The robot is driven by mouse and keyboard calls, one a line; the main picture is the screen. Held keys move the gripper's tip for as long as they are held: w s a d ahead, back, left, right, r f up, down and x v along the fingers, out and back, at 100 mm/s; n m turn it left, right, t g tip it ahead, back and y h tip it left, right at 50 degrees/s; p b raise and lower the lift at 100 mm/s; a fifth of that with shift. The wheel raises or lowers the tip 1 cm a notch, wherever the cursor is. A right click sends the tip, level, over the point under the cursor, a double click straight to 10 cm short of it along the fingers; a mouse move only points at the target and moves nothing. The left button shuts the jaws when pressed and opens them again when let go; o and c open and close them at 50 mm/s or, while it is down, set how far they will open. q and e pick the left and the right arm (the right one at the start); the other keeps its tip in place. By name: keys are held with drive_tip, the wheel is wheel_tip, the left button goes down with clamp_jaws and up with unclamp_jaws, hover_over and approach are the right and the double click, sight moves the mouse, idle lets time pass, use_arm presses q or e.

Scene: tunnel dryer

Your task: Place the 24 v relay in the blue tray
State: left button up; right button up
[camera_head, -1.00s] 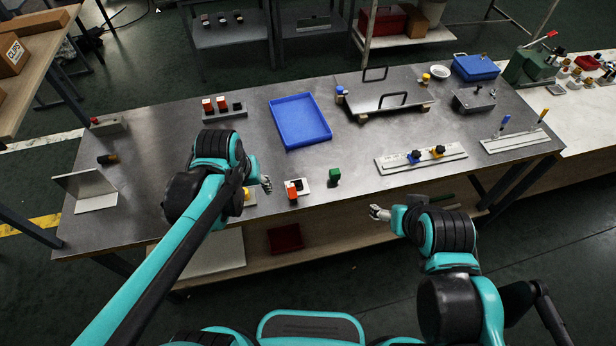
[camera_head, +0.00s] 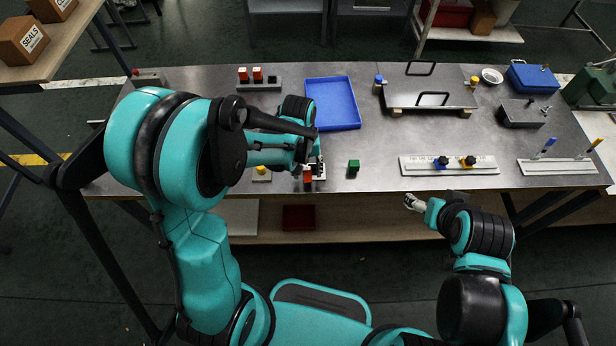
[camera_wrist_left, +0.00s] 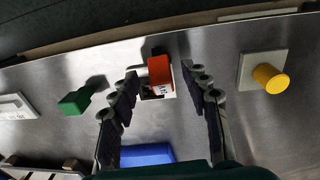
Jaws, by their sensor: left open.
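A red-orange block (camera_head: 308,180) stands at the table's front edge on a small pale base; it seems to be the 24 V relay, but its label is too small to read. In the left wrist view the red-orange block (camera_wrist_left: 160,75) lies between the spread fingers of my left gripper (camera_wrist_left: 159,80), with gaps on both sides. In the head view my left gripper (camera_head: 312,164) is just over it, partly hidden by its own arm. The blue tray (camera_head: 333,104) lies empty behind it. My right gripper (camera_head: 414,203) hangs in front of the table; its jaws are too small to judge.
A green block (camera_head: 353,166) stands to the right and a yellow knob (camera_head: 261,170) on a plate to the left. A rack with two red blocks (camera_head: 258,83) is left of the tray. A metal plate with handles (camera_head: 430,92) is right of the tray.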

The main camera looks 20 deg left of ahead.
use_arm(q)
drive_tip(key=shift+f, duration=0.6)
drive_tip(key=shift+r, duration=0.1)
clamp_jaws()
drive_tip(key=shift+r, duration=0.15)
